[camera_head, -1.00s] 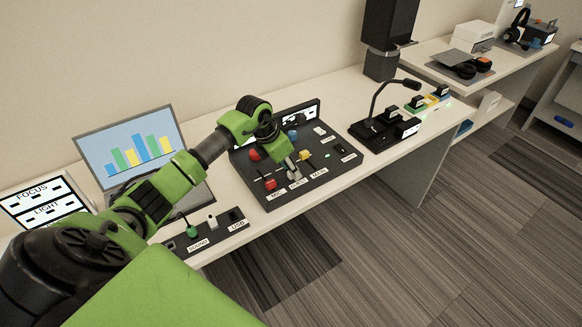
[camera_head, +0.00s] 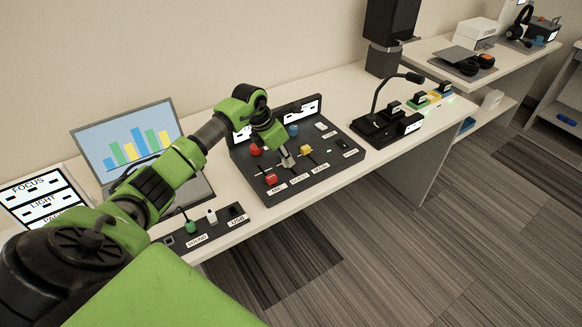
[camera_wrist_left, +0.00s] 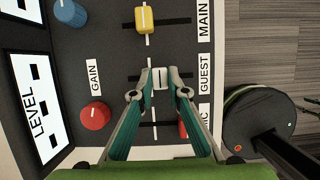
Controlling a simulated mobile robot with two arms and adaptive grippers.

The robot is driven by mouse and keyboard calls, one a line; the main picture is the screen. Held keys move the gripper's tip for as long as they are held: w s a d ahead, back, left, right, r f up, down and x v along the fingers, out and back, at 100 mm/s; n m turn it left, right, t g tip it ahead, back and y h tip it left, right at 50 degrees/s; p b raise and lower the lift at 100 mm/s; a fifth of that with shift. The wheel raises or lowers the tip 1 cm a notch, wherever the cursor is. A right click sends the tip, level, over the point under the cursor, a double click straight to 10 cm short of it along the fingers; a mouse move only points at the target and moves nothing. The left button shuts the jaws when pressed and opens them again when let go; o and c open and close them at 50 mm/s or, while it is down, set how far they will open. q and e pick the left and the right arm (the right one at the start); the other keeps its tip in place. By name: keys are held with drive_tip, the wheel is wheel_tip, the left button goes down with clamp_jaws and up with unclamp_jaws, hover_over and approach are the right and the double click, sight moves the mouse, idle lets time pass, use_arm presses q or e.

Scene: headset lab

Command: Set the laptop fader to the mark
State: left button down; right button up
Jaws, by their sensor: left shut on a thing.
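The mixer panel (camera_head: 330,172) is a dark board on the white desk, with a red, a white and a yellow fader. I read the labels MIC, GUEST and MAIN; none that I can read says laptop. My left gripper (camera_wrist_left: 160,88) is shut on the white fader cap (camera_wrist_left: 160,78) in the GUEST row, between the other two. In the head view my left gripper (camera_head: 287,160) hides most of this cap. White mark lines cross the neighbouring slots; the line at the white cap is mostly hidden by cap and fingers. My right gripper is out of view.
The yellow fader (camera_wrist_left: 145,20) and red fader (camera_wrist_left: 183,129) flank the fingers. A red GAIN knob (camera_wrist_left: 95,115) and a blue knob (camera_wrist_left: 70,12) stand nearby. An open laptop (camera_head: 130,140), a small SOUND/USB panel (camera_head: 222,228) and a desk microphone (camera_head: 375,122) share the desk.

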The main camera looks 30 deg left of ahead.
use_arm(q)
drive_tip(key=shift+w+a, duration=0.35)
drive_tip(key=shift+a, duration=0.4)
drive_tip(key=c, duration=2)
unclamp_jaws()
drive_tip(key=shift+o, duration=0.2)
drive_tip(key=v, duration=1.2)
drive_tip(key=shift+s, duration=0.15)
